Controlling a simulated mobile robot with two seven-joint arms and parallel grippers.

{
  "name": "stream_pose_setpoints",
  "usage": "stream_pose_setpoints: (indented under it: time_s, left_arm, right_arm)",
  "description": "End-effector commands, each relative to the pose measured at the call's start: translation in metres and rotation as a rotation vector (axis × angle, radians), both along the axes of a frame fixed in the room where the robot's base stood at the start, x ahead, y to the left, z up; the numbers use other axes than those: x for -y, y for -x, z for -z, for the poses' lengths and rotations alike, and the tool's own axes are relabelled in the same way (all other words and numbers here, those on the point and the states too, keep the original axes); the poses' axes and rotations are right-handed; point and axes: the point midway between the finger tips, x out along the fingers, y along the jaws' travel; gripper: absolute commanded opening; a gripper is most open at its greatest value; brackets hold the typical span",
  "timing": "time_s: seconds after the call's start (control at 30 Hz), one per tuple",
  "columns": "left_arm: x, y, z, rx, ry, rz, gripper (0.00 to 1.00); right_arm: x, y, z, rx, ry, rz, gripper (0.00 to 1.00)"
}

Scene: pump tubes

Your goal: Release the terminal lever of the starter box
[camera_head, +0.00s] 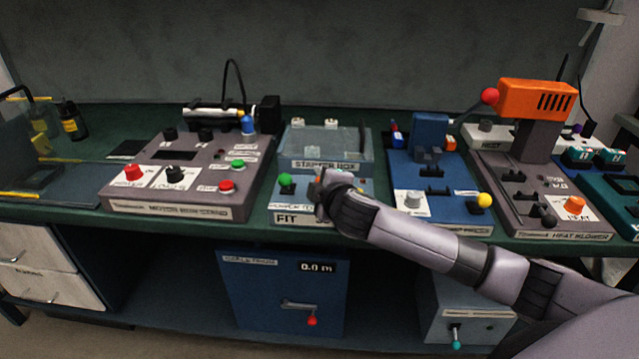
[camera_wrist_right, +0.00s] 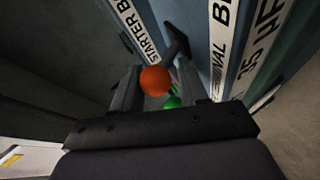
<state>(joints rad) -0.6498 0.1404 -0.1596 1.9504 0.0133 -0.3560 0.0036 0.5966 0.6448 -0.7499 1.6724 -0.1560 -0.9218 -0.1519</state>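The starter box (camera_head: 300,192) stands mid-bench, with a label on its upper edge and a green knob (camera_head: 285,180) at its front left. My right gripper (camera_head: 322,194) is at the front of this box and hides part of its panel. In the right wrist view, an orange ball knob (camera_wrist_right: 155,80) at the end of a dark lever (camera_wrist_right: 177,42) lies between the two fingers of my right gripper (camera_wrist_right: 158,88). The fingers stand apart, with a gap on the knob's right side. Another green knob (camera_wrist_right: 172,102) shows behind it. My left gripper is not in view.
A grey motor bench panel (camera_head: 190,175) with several knobs stands left of the starter box. A blue unit (camera_head: 430,180) and a grey heat blower station (camera_head: 525,190) stand to the right, close beside my right arm. A blue cabinet (camera_head: 270,290) is below the bench.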

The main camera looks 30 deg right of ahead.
Motion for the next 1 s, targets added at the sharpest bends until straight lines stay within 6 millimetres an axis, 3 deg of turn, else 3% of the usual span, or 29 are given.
stream_pose_setpoints:
  time_s: [0.03, 0.47, 1.0]
  left_arm:
    - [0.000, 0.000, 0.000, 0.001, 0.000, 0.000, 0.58]
    - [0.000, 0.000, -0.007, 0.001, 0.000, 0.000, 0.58]
    - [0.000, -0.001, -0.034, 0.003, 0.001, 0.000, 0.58]
  right_arm:
    - [0.006, 0.002, 0.008, -0.018, 0.015, 0.014, 0.53]
    - [0.005, 0.001, 0.003, -0.046, -0.011, 0.013, 0.53]
    - [0.011, -0.012, -0.006, -0.291, -0.170, 0.010, 0.53]
